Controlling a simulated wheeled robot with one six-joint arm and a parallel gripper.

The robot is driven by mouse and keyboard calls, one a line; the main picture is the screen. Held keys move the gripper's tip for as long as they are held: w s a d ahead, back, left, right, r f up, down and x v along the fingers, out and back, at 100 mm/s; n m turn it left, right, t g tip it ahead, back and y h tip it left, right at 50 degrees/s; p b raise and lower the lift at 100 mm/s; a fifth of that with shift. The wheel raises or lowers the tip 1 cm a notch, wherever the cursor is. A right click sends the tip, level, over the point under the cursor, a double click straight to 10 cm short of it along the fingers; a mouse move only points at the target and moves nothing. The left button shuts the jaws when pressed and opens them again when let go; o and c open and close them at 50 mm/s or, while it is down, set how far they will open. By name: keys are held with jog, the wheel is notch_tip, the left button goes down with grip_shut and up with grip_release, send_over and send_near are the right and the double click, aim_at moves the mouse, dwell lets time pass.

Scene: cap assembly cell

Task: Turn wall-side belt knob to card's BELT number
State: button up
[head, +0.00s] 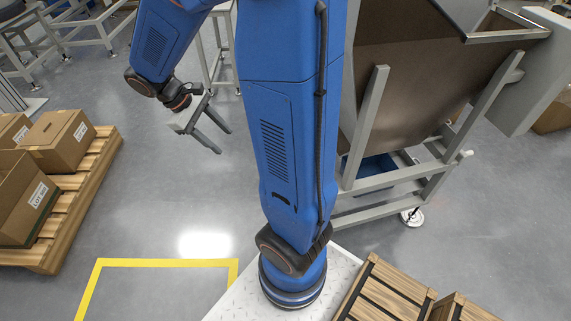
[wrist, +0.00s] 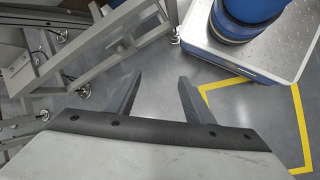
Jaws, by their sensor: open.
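My gripper (head: 212,136) hangs over the open floor left of my blue arm in the head view, with its two dark fingers apart and nothing between them. In the wrist view the gripper (wrist: 157,92) also shows its fingers spread and empty, with grey floor behind them. The belt knob and the card do not show in either view.
A grey-framed machine with a brown hopper (head: 415,65) stands to the right. Cardboard boxes (head: 58,138) sit on a wooden pallet (head: 82,190) at left. Wooden crates (head: 385,295) are at bottom right. Yellow floor tape (head: 165,262) marks clear floor.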

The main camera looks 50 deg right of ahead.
jog(key=w+d+f+n+g+h, duration=0.25)
jog(key=w+d+f, duration=0.2)
jog(key=f, duration=0.45)
jog(key=w+d+f+n+g+h, duration=0.25)
jog(key=d+f, duration=0.25)
jog(key=f, duration=0.4)
jog(key=d+f+n+g+h, duration=0.1)
jog(key=d+f+n+h, duration=0.2)
jog(key=f, duration=0.6)
jog(key=d+f+n+g+h, duration=0.1)
jog(key=d+f+n+h, duration=0.15)
jog(key=f, duration=0.65)
jog(key=x, duration=1.7)
jog(key=shift+f, duration=0.25)
jog(key=shift+m, duration=0.25)
jog(key=c, duration=1)
